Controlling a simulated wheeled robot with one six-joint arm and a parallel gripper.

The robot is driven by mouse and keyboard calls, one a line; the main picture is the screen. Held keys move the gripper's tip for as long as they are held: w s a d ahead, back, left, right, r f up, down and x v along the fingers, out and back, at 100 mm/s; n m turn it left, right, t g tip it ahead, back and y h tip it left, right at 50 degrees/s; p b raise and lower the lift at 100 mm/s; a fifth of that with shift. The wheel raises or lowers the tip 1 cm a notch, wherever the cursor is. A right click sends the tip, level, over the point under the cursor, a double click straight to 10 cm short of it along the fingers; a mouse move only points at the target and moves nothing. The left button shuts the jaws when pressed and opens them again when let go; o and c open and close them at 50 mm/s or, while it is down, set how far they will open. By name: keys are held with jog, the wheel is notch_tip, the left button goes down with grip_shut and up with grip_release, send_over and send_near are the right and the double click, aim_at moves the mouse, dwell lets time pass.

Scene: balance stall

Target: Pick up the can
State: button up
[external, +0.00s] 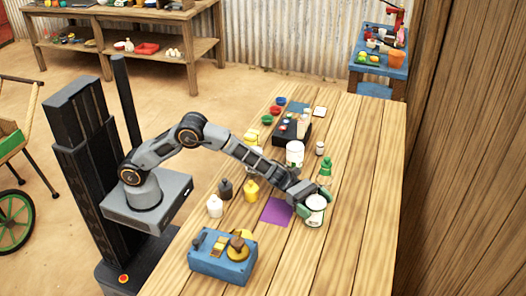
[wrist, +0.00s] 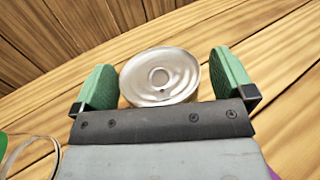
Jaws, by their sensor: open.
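The can (external: 316,204) stands upright on the wooden table (external: 350,235), with a pale side and a silvery round lid. My gripper (external: 312,211) is at the can, low over the table. In the wrist view the can's lid (wrist: 160,72) lies between the two green finger pads of my gripper (wrist: 168,84). A gap shows on each side, wider on the right, so the jaws are open around it and not closed on it. The can's lower part is hidden in the wrist view.
A green bottle (external: 325,172) stands just behind the can. A purple mat (external: 276,212) lies to its left, with yellow (external: 251,190), dark (external: 225,189) and white (external: 215,206) bottles beyond. A blue box (external: 218,266) is at the front. The table's right side is clear.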

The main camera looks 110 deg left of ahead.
jog(key=shift+c, duration=0.2)
jog(key=c, duration=1.2)
jog(key=shift+r, duration=0.1)
